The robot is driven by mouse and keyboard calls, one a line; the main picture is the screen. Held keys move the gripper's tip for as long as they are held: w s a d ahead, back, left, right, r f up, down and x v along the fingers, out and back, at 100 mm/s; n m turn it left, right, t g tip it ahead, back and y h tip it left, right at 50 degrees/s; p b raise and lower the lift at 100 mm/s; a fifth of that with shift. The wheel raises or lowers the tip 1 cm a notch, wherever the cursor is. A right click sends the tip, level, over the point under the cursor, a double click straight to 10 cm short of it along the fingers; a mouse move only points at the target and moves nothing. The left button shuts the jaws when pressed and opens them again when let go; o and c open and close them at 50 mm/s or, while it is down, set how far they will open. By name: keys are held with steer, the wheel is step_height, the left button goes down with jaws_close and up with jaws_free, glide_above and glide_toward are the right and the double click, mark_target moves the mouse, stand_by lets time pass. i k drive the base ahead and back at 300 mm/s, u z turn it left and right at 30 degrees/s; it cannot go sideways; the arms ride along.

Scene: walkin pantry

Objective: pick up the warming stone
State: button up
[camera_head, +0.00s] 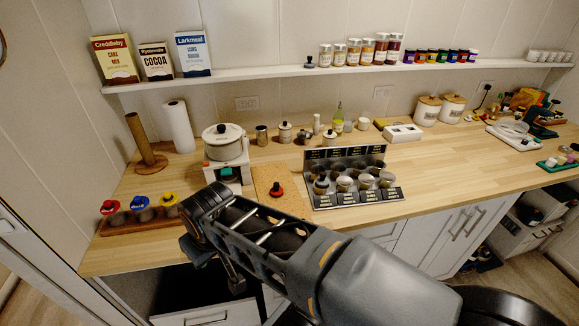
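I cannot tell for sure which thing is the warming stone; nothing in view is clearly a stone. A small dark piece with a red knob (276,189) sits on a speckled tan board (268,205) near the counter's front edge. My arm crosses the lower middle and hides part of that board and the counter edge. My gripper (236,284) hangs below the arm's far end, in front of the counter and over the drawer area. It is small and dark there, and I cannot see whether its fingers are apart.
A pot (224,142) stands on a white stand (229,172). Jars with red, blue and yellow lids sit on a wooden tray (129,226). A black rack (358,200) holds several cups. A shelf (270,72) runs above.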

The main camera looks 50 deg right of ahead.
mark_target(321, 181)
steer(key=z, duration=1.15)
steer(key=k, duration=0.35)
steer(key=z, duration=0.55)
steer(key=i, duration=0.45)
